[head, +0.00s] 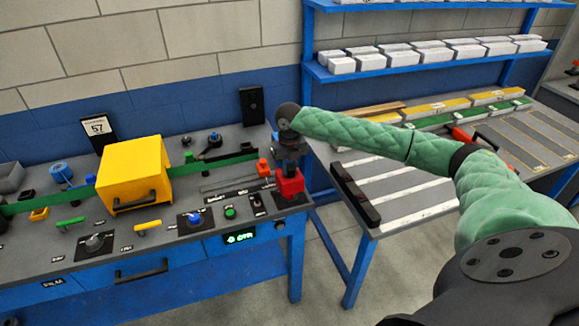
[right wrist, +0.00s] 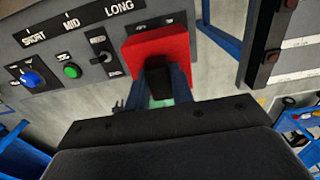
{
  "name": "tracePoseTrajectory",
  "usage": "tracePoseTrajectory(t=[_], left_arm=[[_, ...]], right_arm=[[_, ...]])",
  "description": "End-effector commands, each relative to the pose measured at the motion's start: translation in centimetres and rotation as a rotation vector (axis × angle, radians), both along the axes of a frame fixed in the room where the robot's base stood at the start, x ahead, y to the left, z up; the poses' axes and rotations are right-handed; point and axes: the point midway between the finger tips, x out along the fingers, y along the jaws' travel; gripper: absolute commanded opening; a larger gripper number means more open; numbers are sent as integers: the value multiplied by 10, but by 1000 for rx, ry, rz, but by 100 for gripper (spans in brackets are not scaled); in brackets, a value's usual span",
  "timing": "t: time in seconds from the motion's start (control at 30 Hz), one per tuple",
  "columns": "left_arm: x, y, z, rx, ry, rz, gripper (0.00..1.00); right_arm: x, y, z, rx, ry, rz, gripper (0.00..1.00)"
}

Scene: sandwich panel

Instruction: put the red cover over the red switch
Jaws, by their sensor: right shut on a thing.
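The red cover (head: 290,185) is a red box at the right end of the grey panel. In the right wrist view the red cover (right wrist: 158,46) shows its top with a black knob (right wrist: 158,76). My right gripper (head: 289,163) is above the cover, and its fingers (right wrist: 158,84) are shut on the knob. I cannot tell whether the cover rests on the panel or hangs just above it. I cannot make out the red switch; it may be hidden behind or under the cover. My left gripper is not in view.
Left of the cover are a black toggle (right wrist: 101,46), a green button (right wrist: 71,70) and a blue knob (right wrist: 31,78). An orange piece (head: 263,167) stands close behind. A yellow hood (head: 133,171) is further left. A gap separates the panel from the right table (head: 400,187).

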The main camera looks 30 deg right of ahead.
Motion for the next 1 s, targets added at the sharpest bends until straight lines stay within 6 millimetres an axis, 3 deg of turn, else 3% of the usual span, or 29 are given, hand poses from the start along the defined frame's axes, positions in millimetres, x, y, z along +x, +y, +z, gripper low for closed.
tracePoseTrajectory(t=[1.0], left_arm=[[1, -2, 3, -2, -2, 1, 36]], right_arm=[[0, 0, -11, 0, 1, 0, 0]])
